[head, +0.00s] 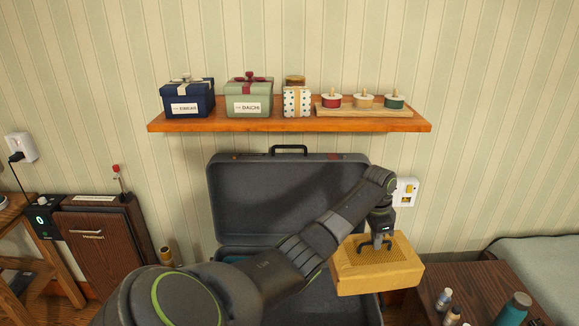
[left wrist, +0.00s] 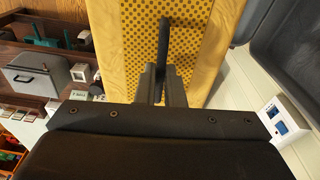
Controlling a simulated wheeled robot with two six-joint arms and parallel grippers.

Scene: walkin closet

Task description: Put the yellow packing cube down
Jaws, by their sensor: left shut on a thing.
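The yellow packing cube (head: 378,278) hangs from my left gripper (head: 377,243) at the right side of the open suitcase. It is box-shaped with a dotted mesh top and a dark handle. My left gripper is shut on that handle. In the left wrist view the cube (left wrist: 118,40) fills the upper middle, with the dark handle (left wrist: 164,45) between the fingers (left wrist: 162,85). Whether the cube touches anything below cannot be told. My right gripper is not in view.
A dark grey suitcase (head: 240,190) stands open against the wall, its lower half partly hidden by my arm. A wooden shelf (head: 230,125) with gift boxes hangs above. A brown table (head: 480,280) with bottles stands at the right, beside a grey cushioned surface (head: 550,260).

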